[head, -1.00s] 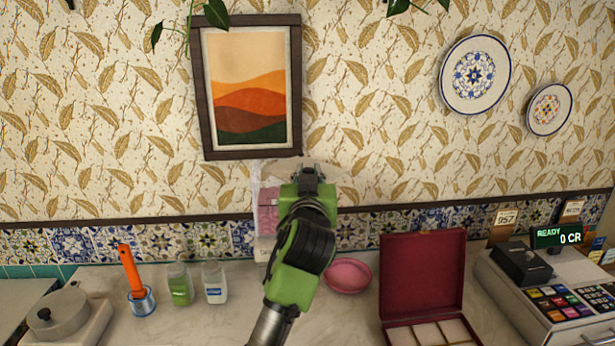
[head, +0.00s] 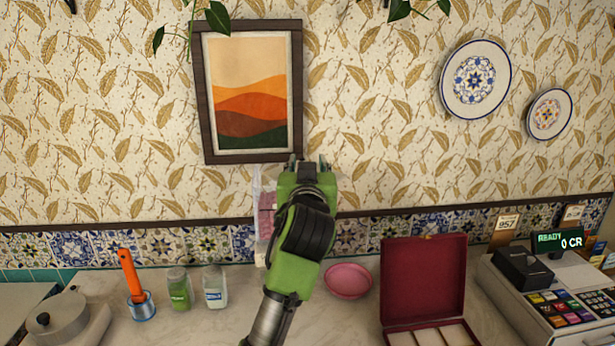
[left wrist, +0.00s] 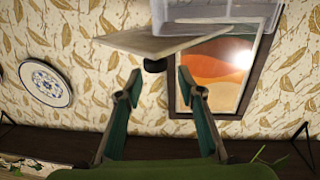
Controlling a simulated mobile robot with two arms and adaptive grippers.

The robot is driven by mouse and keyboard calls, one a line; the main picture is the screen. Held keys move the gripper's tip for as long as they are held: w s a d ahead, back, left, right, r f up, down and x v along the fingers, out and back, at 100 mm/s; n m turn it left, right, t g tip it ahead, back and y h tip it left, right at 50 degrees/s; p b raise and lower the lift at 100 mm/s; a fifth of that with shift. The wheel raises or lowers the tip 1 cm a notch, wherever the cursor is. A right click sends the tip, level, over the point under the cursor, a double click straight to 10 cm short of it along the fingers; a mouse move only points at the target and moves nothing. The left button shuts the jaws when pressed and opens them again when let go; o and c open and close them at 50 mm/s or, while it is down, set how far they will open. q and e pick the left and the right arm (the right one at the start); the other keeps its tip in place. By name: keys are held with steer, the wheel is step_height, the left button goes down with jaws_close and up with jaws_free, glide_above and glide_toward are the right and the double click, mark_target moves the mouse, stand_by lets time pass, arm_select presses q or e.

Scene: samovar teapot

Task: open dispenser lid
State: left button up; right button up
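The dispenser (head: 266,215) is a clear box with pink contents on the wall below the framed picture; my left arm hides much of it in the head view. In the left wrist view, which looks upside down, its clear body (left wrist: 215,12) is at the top. I cannot tell whether the lid is fully closed. My left gripper (head: 310,163) is open; in the left wrist view its fingertips (left wrist: 159,83) stand apart, with the knob just beyond the gap between them. My right gripper is out of view.
On the counter (head: 225,325) are two small bottles (head: 179,288), an orange-handled tool (head: 131,275), a pink bowl (head: 348,281), an open red box (head: 423,280) and a cash register (head: 545,295). The framed picture (head: 250,90) hangs close above the gripper.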

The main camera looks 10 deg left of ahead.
arm_select(q)
step_height(320, 180, up, 7)
steer(key=shift+f, duration=0.1)
